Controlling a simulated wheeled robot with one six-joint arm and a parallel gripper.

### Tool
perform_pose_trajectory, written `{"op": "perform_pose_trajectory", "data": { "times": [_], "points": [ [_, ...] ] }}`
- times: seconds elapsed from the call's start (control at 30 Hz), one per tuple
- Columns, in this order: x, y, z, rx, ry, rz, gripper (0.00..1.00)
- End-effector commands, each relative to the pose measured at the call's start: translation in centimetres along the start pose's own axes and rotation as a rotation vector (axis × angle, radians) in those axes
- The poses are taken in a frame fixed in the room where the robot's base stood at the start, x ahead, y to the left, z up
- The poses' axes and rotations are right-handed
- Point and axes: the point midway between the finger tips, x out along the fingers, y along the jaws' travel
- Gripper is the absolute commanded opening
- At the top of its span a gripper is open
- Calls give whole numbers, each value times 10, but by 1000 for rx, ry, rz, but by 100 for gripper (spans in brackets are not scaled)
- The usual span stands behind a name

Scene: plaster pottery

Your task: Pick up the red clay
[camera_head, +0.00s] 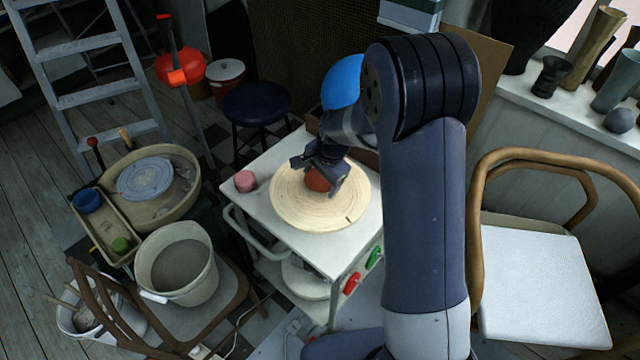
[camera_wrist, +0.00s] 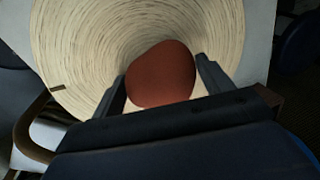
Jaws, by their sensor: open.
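The red clay (camera_head: 317,181) is a rounded reddish-brown lump on the pale round wooden disc (camera_head: 290,208) atop the white wheel table. In the wrist view the red clay (camera_wrist: 162,74) lies between the two fingers, over the disc (camera_wrist: 80,30). My gripper (camera_head: 328,176) is directly over the clay, pointing down, and partly hides it in the head view. In the wrist view my gripper (camera_wrist: 160,82) is open, with one finger on each side of the clay. Slim gaps seem to show beside it, but I cannot tell whether either finger touches it.
A small pink lump (camera_head: 245,181) sits on the white table (camera_head: 262,160) left of the disc. A blue ball (camera_head: 342,82) is behind my gripper. A bucket (camera_head: 178,262) stands on a chair at lower left. A white-seated chair (camera_head: 535,285) is at right.

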Motion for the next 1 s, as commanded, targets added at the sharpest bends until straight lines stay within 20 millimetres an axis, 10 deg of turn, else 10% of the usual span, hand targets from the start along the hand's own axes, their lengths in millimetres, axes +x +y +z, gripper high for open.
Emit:
{"op": "perform_pose_trajectory", "data": {
  "times": [0.8,1.0],
  "points": [
    [-2,-2,-1,0,3,-4,14],
    [-3,-2,-1,0,2,-4,14]
  ]
}}
